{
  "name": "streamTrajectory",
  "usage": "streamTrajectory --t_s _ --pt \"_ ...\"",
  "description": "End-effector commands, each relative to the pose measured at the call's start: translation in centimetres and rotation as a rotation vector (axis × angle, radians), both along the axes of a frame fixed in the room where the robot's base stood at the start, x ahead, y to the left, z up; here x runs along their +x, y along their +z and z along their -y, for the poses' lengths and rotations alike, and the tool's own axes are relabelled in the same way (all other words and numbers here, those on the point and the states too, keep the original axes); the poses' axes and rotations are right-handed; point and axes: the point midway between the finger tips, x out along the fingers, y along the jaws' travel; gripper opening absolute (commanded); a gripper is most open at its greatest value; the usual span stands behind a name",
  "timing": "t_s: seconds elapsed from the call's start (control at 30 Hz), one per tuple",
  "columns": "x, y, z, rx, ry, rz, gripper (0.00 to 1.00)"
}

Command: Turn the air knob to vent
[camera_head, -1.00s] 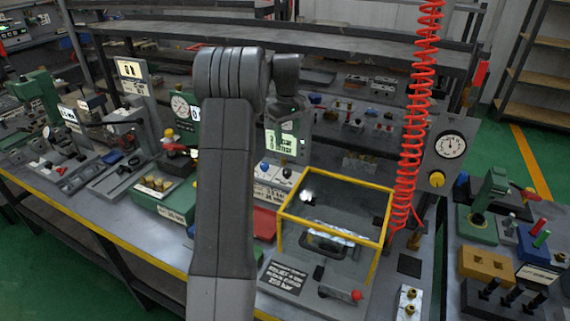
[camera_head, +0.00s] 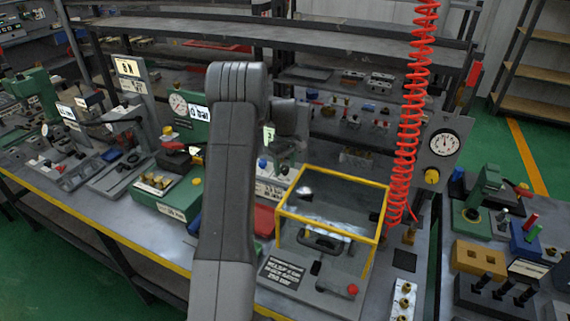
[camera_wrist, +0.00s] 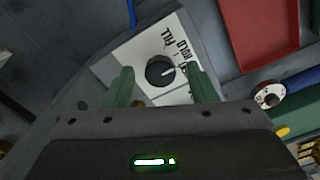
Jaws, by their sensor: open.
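The black round knob (camera_wrist: 160,70) sits on a white plate (camera_wrist: 140,52) in the wrist view. The plate reads FILL and HOLD, and a third label is partly hidden by a finger. The knob's white pointer mark faces right, toward that covered label. My gripper (camera_wrist: 160,76) is open, with one green finger left of the knob and one right of it. A gap shows on both sides of the knob. In the head view my gripper (camera_head: 283,152) hangs over the white labelled panel (camera_head: 270,191), and its fingertips are hard to make out there.
A red tray (camera_wrist: 262,30) and a blue-handled dial (camera_wrist: 270,95) lie right of the plate. The yellow-framed clear box (camera_head: 330,215) stands close right of my gripper. A red coiled hose (camera_head: 410,120) hangs beside a gauge (camera_head: 444,142) with a yellow knob (camera_head: 432,176).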

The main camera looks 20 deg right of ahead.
Motion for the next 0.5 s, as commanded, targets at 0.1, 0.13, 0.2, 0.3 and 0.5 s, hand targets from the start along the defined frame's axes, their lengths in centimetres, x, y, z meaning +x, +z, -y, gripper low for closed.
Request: streamTrajectory --t_s 0.1,0.13,0.2,0.3,0.5 --pt "-0.01 -0.09 0.0 0.0 0.0 0.0 0.52" --pt "-0.01 -0.09 0.0 0.0 0.0 0.0 0.52" --pt "-0.01 -0.09 0.0 0.0 0.0 0.0 0.52" --pt "-0.01 -0.08 -0.01 0.0 0.0 0.0 0.38" --pt "-0.01 -0.07 0.0 0.0 0.0 0.0 0.07"
